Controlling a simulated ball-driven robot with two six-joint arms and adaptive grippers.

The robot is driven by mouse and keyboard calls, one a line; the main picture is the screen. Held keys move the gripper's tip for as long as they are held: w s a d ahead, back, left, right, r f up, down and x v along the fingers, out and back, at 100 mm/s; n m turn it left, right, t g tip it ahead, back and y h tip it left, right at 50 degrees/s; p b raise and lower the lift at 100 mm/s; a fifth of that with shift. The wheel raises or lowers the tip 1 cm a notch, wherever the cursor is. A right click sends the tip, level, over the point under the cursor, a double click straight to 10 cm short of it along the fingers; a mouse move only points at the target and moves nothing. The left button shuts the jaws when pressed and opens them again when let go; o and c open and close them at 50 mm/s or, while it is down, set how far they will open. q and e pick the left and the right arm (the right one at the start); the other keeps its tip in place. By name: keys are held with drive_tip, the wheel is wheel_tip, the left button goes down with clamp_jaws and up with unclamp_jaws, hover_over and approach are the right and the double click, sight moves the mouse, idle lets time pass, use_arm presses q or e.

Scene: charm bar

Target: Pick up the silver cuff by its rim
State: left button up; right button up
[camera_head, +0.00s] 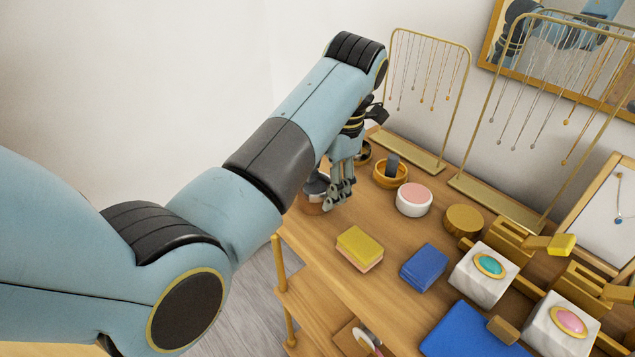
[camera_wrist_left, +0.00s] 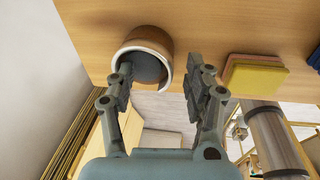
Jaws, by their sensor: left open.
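In the head view the matching round item (camera_head: 311,206), grey above and brown below, stands at the table's left edge, partly hidden by my arm and gripper. My left gripper (camera_head: 340,196) is open and points down beside it. In the left wrist view the left gripper (camera_wrist_left: 160,66) has one finger overlapping the round opening and the other outside its right side. Contact cannot be told. My right gripper is out of view.
A yellow-topped block (camera_head: 360,246) and a blue block (camera_head: 424,267) lie to the right. Necklace racks (camera_head: 465,75) line the back. The table edge is close by.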

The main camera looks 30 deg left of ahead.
use_arm(q)
drive_tip(key=c, duration=1)
clamp_jaws()
